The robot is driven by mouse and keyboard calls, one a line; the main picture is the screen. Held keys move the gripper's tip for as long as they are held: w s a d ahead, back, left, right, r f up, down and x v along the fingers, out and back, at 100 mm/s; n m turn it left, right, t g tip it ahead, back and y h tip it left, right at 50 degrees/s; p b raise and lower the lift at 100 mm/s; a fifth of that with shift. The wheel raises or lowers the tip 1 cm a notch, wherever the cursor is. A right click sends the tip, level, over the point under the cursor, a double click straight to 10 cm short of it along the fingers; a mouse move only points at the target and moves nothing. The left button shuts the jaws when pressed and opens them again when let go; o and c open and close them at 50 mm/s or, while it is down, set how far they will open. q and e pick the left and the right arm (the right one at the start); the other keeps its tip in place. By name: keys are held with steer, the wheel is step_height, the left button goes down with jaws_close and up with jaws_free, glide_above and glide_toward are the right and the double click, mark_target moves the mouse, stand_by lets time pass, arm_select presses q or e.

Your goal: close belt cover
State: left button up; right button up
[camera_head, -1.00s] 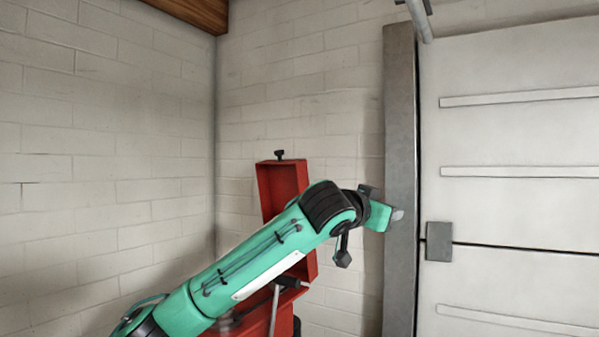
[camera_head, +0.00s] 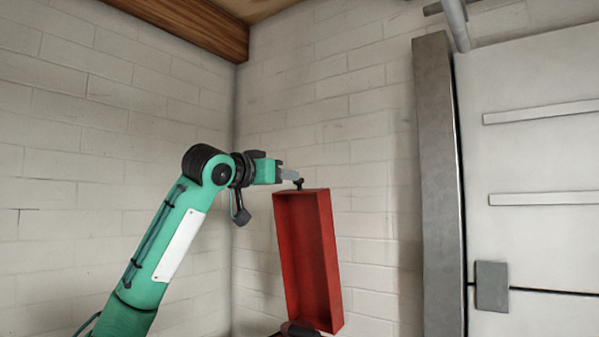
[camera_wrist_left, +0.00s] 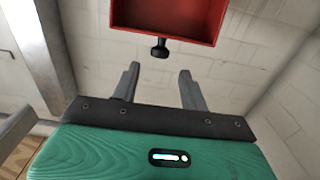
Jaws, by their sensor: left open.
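The red belt cover (camera_head: 306,262) stands raised, swung up and open, with its hollow inside facing the head camera. A small black knob (camera_head: 299,183) sits on its upper edge. My left gripper (camera_head: 288,175) is at that knob's height, just left of it. In the left wrist view the gripper (camera_wrist_left: 157,82) is open with two grey fingers apart. The knob (camera_wrist_left: 160,47) lies just beyond and between the fingertips, below the red cover edge (camera_wrist_left: 165,36). Whether the fingers touch the knob cannot be told. My right gripper is out of view.
A grey post (camera_head: 438,190) and a white garage door (camera_head: 540,150) stand to the right. A white block wall (camera_head: 370,150) is behind the cover. A wooden beam (camera_head: 185,25) runs overhead. Space between cover and post is clear.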

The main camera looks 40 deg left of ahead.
arm_select(q)
steer(key=w, duration=0.2)
steer(key=w+p, duration=0.1)
steer(key=w, duration=0.1)
steer(key=w+p, duration=0.1)
steer(key=w, duration=0.1)
steer(key=shift+w+a+r, duration=0.1)
steer(key=shift+w+a, duration=0.05)
steer(key=shift+a, duration=0.15)
steer(key=shift+w+p, duration=0.25)
steer(key=shift+p, duration=0.15)
steer(key=shift+w+a, duration=0.1)
steer(key=shift+w, duration=0.15)
steer(key=c, duration=0.9)
jaws_close()
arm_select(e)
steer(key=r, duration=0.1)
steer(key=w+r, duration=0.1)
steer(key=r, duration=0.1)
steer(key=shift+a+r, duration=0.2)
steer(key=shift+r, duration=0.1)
